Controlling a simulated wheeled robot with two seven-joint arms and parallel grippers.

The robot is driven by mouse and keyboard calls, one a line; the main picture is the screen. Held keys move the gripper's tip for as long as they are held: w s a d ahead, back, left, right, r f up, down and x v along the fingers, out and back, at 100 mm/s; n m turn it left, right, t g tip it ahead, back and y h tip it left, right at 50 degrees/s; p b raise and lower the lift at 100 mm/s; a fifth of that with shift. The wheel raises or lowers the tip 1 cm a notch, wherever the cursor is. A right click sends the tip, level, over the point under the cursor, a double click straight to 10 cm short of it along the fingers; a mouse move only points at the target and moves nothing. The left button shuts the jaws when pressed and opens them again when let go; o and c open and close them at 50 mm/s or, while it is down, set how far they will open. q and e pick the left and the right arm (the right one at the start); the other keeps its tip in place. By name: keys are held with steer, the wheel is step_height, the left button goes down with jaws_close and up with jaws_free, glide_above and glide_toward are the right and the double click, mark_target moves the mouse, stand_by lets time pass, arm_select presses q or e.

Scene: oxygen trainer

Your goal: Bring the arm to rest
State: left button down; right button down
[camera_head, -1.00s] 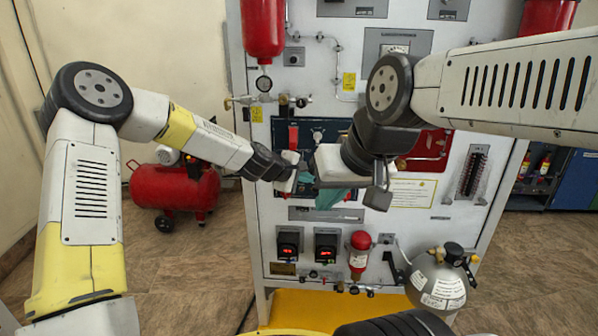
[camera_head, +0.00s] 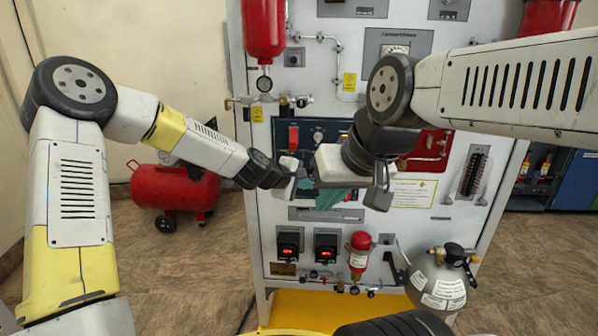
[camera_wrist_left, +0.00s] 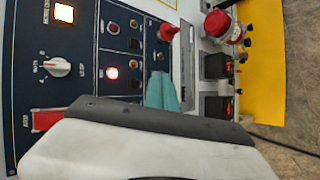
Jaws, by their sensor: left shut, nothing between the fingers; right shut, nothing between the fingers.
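My left arm reaches in from the left, and its left gripper (camera_head: 300,183) is in front of the trainer panel (camera_head: 408,231). It is shut and empty. My right arm comes in from the upper right, and its right gripper (camera_head: 379,197) is slightly lower, also shut and empty. The two grippers are close together but look apart; part of the panel is hidden behind them. A teal piece (camera_head: 333,198) shows between them, and also in the left wrist view (camera_wrist_left: 162,92). In that view a white and dark part of my gripper covers the bottom.
A red compressor tank (camera_head: 174,190) stands on the floor at left. A grey cylinder (camera_head: 438,276) is low at right. A red canister (camera_head: 359,254) and black displays (camera_head: 326,246) are on the lower panel. A yellow shelf (camera_head: 307,311) juts out below. Open floor lies at left.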

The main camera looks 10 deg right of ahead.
arm_select(q)
steer(key=s+a+r+m+g+y, duration=0.1)
steer(key=s+a+r+m+y, duration=0.25)
steer(key=s+a+r, duration=0.55)
steer(key=s+a+r+m+y, duration=0.25)
steer(key=s+a+m, duration=0.35)
steer(key=a, duration=0.6)
steer(key=s+a+r, duration=0.1)
steer(key=s+a, duration=0.4)
steer(key=s, duration=0.3)
steer(key=s+a+r, duration=0.2)
steer(key=s+a, duration=0.4)
steer(key=s, duration=0.2)
steer(key=shift+s+r+y, duration=0.2)
steer(key=shift+r+y, duration=0.05)
steer(key=shift+y, duration=0.05)
